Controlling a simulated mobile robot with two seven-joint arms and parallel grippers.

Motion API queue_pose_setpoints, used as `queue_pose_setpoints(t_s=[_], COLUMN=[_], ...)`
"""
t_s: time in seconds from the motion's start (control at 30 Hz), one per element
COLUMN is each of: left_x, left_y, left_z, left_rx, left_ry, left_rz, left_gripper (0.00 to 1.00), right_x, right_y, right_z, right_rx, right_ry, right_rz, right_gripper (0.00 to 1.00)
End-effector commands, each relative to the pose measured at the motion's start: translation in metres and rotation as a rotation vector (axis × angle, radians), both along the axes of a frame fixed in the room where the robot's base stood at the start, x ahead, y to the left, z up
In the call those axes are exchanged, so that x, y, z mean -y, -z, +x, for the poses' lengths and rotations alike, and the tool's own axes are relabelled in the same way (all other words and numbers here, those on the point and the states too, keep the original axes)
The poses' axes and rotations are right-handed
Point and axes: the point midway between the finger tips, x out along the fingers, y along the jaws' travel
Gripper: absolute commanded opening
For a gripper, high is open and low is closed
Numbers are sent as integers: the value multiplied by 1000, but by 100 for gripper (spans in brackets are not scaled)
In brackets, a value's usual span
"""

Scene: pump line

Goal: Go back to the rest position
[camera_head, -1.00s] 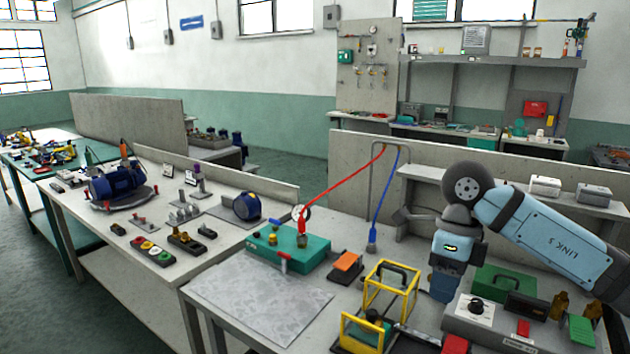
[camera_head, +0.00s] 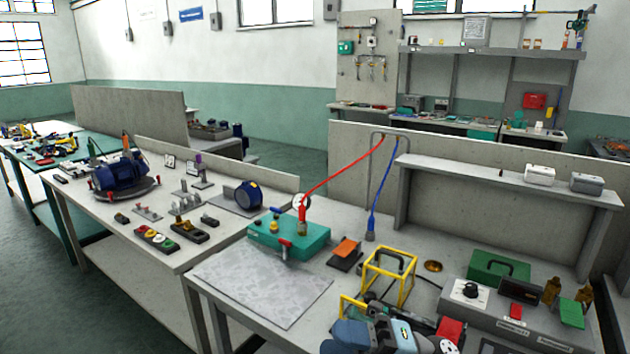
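My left gripper and arm are not in view.
A grey plate (camera_head: 260,288) lies bare at the left. A shelf (camera_head: 500,185) stands behind.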

Motion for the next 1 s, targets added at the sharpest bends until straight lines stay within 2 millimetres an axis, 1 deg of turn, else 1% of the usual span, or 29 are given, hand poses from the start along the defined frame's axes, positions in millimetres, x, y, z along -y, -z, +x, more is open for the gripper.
queue_pose_setpoints(t_s=[0.03,0.07,0.17,0.27,0.3,0.33,0.37,0.4,0.43,0.5,0.57,0.6,0.67,0.7,0.77,0.8,0.87,0.9,1.0], left_x=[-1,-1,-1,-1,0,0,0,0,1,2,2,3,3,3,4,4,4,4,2], left_y=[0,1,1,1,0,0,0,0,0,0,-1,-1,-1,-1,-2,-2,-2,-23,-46], left_z=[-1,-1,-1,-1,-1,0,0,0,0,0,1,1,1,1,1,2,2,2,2], left_rx=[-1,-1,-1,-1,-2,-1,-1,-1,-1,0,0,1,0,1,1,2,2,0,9], left_ry=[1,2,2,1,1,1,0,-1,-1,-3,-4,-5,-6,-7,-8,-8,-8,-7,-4], left_rz=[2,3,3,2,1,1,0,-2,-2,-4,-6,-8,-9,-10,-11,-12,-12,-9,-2], left_gripper=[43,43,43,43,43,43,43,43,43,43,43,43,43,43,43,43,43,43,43], right_x=[5,10,30,56,67,75,83,93,100,115,124,129,135,139,143,146,150,150,151], right_y=[9,14,42,85,106,123,140,164,181,218,244,260,280,293,310,321,336,310,290], right_z=[2,6,16,20,18,15,11,3,-4,-24,-42,-55,-73,-86,-107,-120,-142,-135,-135], right_rx=[-132,-207,-474,-757,-874,-962,-1049,-1165,-1247,-1423,-1552,-1630,-1737,-1804,-1901,-1963,-2057,-2030,-2018], right_ry=[77,126,291,458,524,572,621,682,724,811,870,905,950,977,1013,1037,1070,1062,1065], right_rz=[87,132,266,370,402,424,441,461,473,489,494,496,495,493,488,483,472,474,469], right_gripper=[38,38,38,38,38,38,38,38,38,38,38,38,38,38,38,38,38,38,38])
